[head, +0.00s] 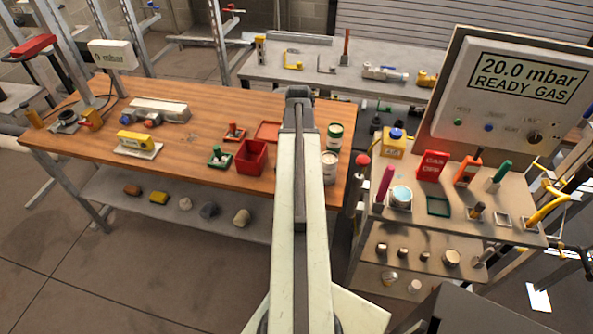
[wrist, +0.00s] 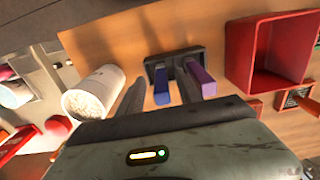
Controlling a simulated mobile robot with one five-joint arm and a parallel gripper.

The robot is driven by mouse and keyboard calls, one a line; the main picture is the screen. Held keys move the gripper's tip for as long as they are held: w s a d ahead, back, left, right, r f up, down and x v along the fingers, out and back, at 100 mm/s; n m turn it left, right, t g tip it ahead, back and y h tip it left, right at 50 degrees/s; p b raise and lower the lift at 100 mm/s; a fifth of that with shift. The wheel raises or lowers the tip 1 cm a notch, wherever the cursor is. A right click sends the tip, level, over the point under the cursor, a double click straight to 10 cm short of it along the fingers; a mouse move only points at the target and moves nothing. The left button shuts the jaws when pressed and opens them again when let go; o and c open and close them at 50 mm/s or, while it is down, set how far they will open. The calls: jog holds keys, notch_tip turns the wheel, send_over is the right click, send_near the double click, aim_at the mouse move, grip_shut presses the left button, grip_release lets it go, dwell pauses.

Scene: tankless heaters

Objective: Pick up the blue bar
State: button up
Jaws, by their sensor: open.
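The blue bar (wrist: 161,85) shows in the wrist view. It stands in a dark holder (wrist: 176,62) next to a purple bar (wrist: 201,79). Neither finger visibly touches a bar. In the head view, my gripper (head: 299,93) is over the right part of the wooden table (head: 235,120). The blue bar cannot be made out in the head view, where my arm covers that part of the table.
A red bin (head: 252,157) is left of my arm, and it shows at the right in the wrist view (wrist: 270,50). A white can (wrist: 96,91) stands close to the left finger. A sloped panel (head: 450,205) with several tools is on the right.

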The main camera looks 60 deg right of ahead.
jog(key=shift+f, duration=0.25)
jog(key=shift+c, duration=0.3)
grip_shut()
jog(key=shift+r+p, duration=0.1)
jog(key=shift+p, duration=0.2)
